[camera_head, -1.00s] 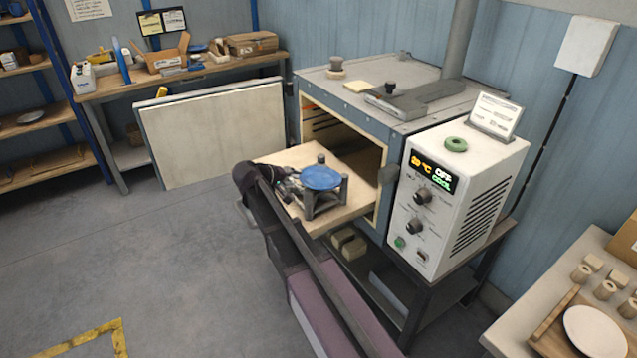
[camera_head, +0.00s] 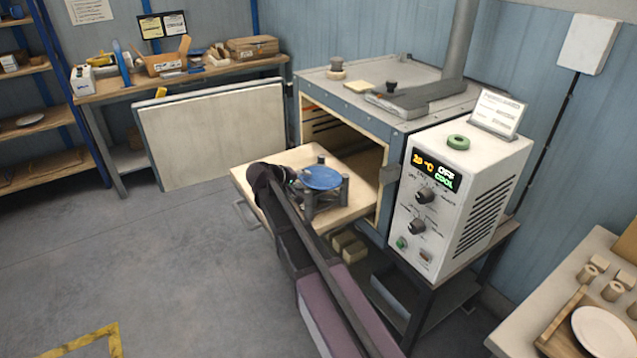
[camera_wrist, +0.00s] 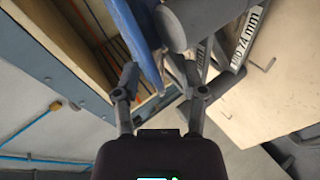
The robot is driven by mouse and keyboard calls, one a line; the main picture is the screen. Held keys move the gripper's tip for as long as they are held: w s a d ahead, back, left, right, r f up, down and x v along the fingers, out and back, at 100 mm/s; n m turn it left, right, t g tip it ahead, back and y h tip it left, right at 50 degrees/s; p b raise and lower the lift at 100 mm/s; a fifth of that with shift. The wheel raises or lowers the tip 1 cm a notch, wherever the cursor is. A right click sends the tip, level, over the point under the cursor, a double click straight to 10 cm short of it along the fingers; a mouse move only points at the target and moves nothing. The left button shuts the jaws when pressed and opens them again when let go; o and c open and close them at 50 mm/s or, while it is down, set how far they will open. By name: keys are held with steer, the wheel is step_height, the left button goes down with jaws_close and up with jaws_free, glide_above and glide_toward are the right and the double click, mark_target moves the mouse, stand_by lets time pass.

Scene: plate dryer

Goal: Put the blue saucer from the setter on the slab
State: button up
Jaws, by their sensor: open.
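The blue saucer (camera_head: 321,178) rests on the grey setter (camera_head: 329,199), a stand with upright posts. The setter stands on a pale slab (camera_head: 250,176) that sticks out of the dryer's open front. In the wrist view the saucer (camera_wrist: 142,45) is seen nearly edge-on, and the setter (camera_wrist: 222,62) with printed lettering is to its right. My gripper (camera_wrist: 160,83) is open, with the saucer's near rim between its fingertips. I cannot tell whether either finger touches it. In the head view my gripper (camera_head: 292,178) is at the saucer's left side, partly hidden by my arm.
The dryer chamber (camera_head: 345,145) is open behind the slab. Its control box (camera_head: 455,195) stands at the right. The opened door panel (camera_head: 215,135) is at the left. A side table (camera_head: 545,300) at lower right holds a white plate (camera_head: 600,330) and small blocks.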

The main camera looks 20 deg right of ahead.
jaws_close()
steer(key=shift+r, duration=0.1)
stand_by(0.4)
step_height(320, 180, up, 3)
steer(key=p, duration=0.3)
steer(key=shift+r, duration=0.15)
steer(key=s+d+r+p, duration=0.1)
steer(key=s+p, duration=0.1)
steer(key=s, duration=1.4)
steer(key=shift+r, duration=0.25)
